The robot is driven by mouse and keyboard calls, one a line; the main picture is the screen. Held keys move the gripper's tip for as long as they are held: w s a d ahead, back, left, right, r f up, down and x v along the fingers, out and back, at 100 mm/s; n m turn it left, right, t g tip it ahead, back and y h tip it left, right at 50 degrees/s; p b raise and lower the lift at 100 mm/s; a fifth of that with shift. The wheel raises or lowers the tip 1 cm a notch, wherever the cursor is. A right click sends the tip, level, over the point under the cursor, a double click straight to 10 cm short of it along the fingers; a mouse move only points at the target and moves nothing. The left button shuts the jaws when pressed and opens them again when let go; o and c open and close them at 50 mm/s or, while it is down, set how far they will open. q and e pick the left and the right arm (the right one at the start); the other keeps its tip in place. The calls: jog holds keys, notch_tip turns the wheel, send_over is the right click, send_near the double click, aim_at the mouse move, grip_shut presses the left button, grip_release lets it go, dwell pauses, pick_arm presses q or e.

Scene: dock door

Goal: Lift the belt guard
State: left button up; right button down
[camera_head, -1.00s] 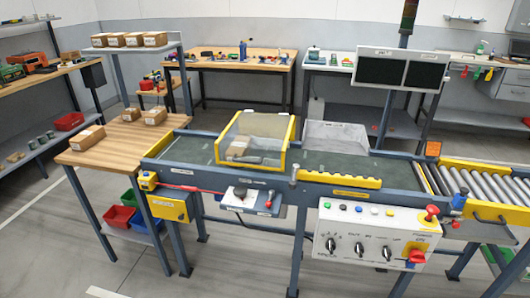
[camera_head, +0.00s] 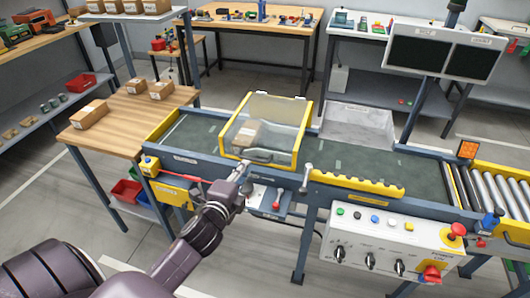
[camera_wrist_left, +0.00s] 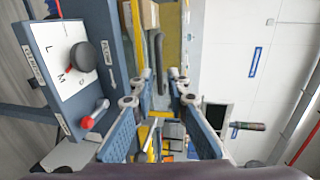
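The belt guard (camera_head: 278,108), a clear cover with a yellow frame, sits down over the conveyor belt. A dark bar handle (camera_head: 258,156) is on its front. A brown box shows through the clear panel. My left gripper (camera_head: 240,180) is in front of the guard, a little below and left of the handle. In the left wrist view my left gripper (camera_wrist_left: 153,88) has its two fingers spread apart with nothing held. The handle (camera_wrist_left: 158,62) lies ahead of the gap between the fingertips, apart from them. My right gripper is in neither view.
A small panel with a black knob (camera_wrist_left: 82,56) and a red-tipped lever (camera_wrist_left: 96,114) is close beside the left gripper. A white control box (camera_head: 385,240) with buttons hangs front right. A wooden table (camera_head: 130,118) with boxes stands left; rollers (camera_head: 490,195) lie right.

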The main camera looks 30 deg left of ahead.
aim_at(251, 160)
pick_arm(q)
jog(key=x, duration=0.7)
jog(key=shift+f+p, duration=0.1)
jog(key=shift+p, duration=0.3)
jog(key=shift+c, duration=0.6)
grip_shut()
